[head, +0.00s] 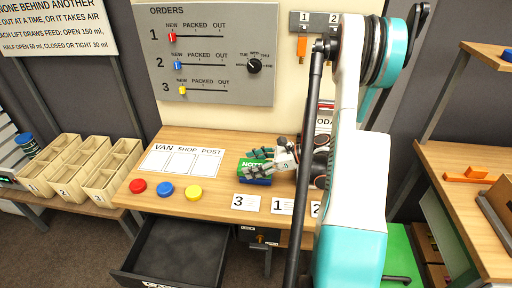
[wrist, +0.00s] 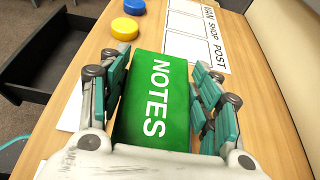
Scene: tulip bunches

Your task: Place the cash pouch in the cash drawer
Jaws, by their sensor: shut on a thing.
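The cash pouch (head: 251,161) is a green block marked NOTES, with a blue part showing below it in the head view. It is at the counter's middle. In the wrist view the pouch (wrist: 152,95) lies between the fingers. My gripper (head: 261,163) is shut on it, with one finger on each long side in the wrist view (wrist: 162,62). I cannot tell whether the pouch touches the counter. The cash drawer (head: 178,251) is black, pulled open below the counter's front left, and looks empty. The drawer also shows at the wrist view's left (wrist: 50,72).
Red (head: 138,187), blue (head: 165,190) and yellow (head: 194,192) buttons sit on the counter (head: 218,208) between pouch and drawer. Number cards (head: 246,203) lie along its front edge. Wooden bins (head: 108,180) stand at left. My arm hides part of the right side.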

